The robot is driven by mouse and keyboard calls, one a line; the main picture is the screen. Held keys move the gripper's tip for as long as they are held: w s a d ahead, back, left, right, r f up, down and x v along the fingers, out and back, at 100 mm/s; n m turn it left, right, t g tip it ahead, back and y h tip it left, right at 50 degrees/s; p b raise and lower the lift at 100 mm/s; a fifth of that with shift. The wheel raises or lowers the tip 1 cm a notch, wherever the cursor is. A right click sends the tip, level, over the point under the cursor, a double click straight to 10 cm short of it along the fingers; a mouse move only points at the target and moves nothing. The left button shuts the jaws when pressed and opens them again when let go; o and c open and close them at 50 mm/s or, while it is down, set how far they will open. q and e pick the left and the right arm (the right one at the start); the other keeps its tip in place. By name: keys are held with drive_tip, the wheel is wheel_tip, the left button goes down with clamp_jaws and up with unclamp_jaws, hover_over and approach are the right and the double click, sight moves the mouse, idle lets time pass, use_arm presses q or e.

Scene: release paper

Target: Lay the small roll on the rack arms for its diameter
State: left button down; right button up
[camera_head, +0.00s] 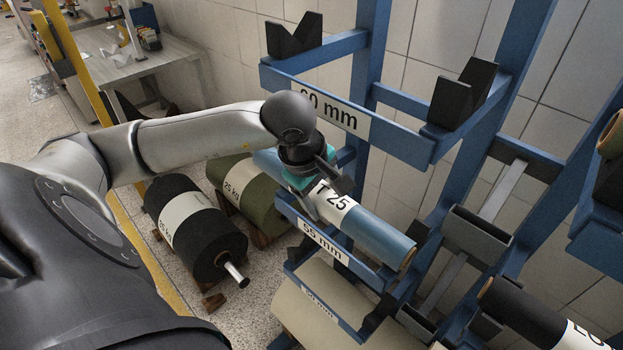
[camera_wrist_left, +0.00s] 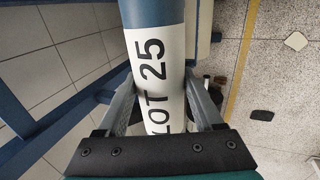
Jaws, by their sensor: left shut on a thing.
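The small blue roll (camera_head: 378,235) has a white label, reading LOT 25 in the left wrist view (camera_wrist_left: 153,72). My left gripper (camera_head: 322,192) is shut around it at the label, one finger on each side. The roll lies at the level of the blue rack arms signed 55 mm (camera_head: 322,241), with its open brown core end toward the lower right. I cannot tell whether it touches their supports; the roll and gripper hide them. Above are rack arms signed with a size ending in 0 mm (camera_head: 345,115), with empty black V-shaped cradles (camera_head: 293,36). My right gripper is out of view.
A black roll (camera_head: 195,228) and an olive roll (camera_head: 245,190) lie on wooden chocks on the floor. A cream roll (camera_head: 325,308) sits below the 55 mm arms. Another black roll (camera_head: 522,312) is at the lower right. A workbench (camera_head: 150,60) stands at the back left.

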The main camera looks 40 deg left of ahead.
use_arm(q)
drive_tip(key=w+p, duration=0.1)
drive_tip(key=w, duration=0.7)
drive_tip(key=shift+s+d+f+b, duration=0.1)
drive_tip(key=shift+d+f+b, duration=0.05)
drive_tip(key=shift+f+b, duration=1.05)
drive_tip(key=shift+d+f+b, duration=0.1)
drive_tip(key=shift+f+b, duration=0.95)
drive_tip(key=shift+f, duration=0.15)
drive_tip(key=shift+f, duration=0.3)
unclamp_jaws()
drive_tip(key=v, duration=1.5)
drive_tip(key=shift+s+d+r, duration=0.1)
drive_tip(key=shift+r, duration=0.05)
